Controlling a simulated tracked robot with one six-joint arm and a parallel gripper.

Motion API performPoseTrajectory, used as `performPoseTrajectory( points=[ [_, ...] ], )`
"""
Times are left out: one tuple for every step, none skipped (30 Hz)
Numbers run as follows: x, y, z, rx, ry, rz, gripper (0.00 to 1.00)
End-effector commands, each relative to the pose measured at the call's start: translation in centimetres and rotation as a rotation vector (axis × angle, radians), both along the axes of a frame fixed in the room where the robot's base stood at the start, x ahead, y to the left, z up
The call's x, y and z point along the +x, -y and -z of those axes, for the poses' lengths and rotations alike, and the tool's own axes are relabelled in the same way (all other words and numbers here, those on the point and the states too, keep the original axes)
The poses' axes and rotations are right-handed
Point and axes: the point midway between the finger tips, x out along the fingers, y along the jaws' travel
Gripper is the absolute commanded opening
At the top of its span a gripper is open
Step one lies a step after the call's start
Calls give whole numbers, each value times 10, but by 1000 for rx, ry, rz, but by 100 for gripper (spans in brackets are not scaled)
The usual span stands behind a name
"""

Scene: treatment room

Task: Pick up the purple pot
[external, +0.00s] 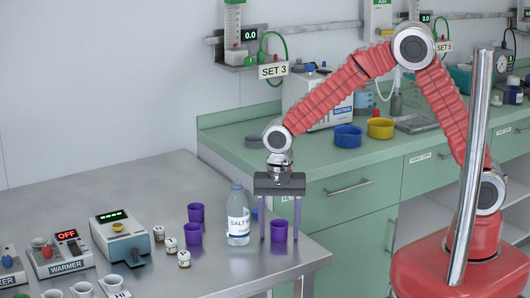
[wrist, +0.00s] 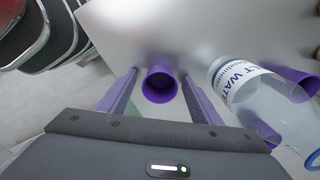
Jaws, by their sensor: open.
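A purple pot (external: 279,231) stands upright near the right end of the metal table. In the wrist view this pot (wrist: 160,86) shows its open mouth, centred between my fingers. My gripper (external: 279,238) points down over it, open, with one finger on each side of the pot. In the wrist view my gripper (wrist: 159,76) shows a gap between each finger and the pot. Two more purple pots, a rear one (external: 196,212) and a front one (external: 193,235), stand left of the bottle.
A clear salt water bottle (external: 238,222) stands close left of my gripper; it also shows in the wrist view (wrist: 262,98). Small labelled jars (external: 171,245), a warmer (external: 62,256) and a device with a green display (external: 120,234) are farther left. The table's right edge (external: 322,258) is near.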

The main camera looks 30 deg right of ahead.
Motion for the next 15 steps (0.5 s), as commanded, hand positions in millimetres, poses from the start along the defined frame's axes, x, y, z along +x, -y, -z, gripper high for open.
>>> performPoseTrajectory(
  points=[
    [0, 0, 0, 0, 0, 0, 59],
    [0, 0, 0, 0, 0, 0, 59],
    [0, 0, 0, 0, 0, 0, 59],
    [0, 0, 0, 0, 0, 0, 59],
    [0, 0, 0, 0, 0, 0, 59],
    [0, 0, 0, 0, 0, 0, 59],
    [0, 0, 0, 0, 0, 0, 59],
    [0, 0, 0, 0, 0, 0, 59],
    [0, 0, 0, 0, 0, 0, 57],
    [0, 0, 0, 0, 0, 0, 54],
    [0, 0, 0, 0, 0, 0, 52],
    [0, 0, 0, 0, 0, 0, 50],
    [0, 0, 0, 0, 0, 0, 47],
    [0, 0, 0, 0, 0, 0, 45],
    [0, 0, 0, 0, 0, 0, 42]
  ],
)
